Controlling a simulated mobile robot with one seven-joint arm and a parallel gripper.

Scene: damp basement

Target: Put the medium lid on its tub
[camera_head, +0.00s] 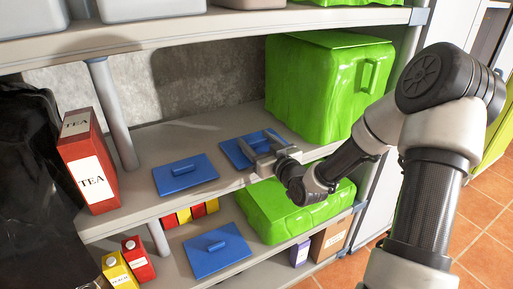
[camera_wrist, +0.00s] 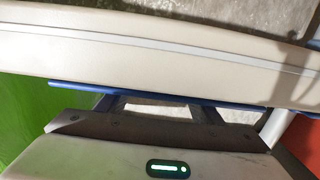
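Three flat blue lids with bar handles show in the head view. One (camera_head: 232,155) lies at the right on the middle shelf, under my gripper (camera_head: 263,142). Another (camera_head: 172,180) lies left of it, and a third (camera_head: 205,262) lies on the shelf below. My gripper's fingers (camera_wrist: 155,110) are apart over the right lid, whose blue edge (camera_wrist: 75,86) shows edge-on in the wrist view. I cannot make out its handle between the fingers. Grey tubs (camera_head: 150,8) stand cut off on the top shelf; I cannot tell which is medium.
A large green box (camera_head: 315,90) stands right on the middle shelf, and a lower green box (camera_head: 285,215) sits beneath. A red tea box (camera_head: 90,175) stands by a shelf post (camera_head: 111,110). Small cartons (camera_head: 137,258) stand at lower left. The top shelf edge (camera_head: 200,32) overhangs.

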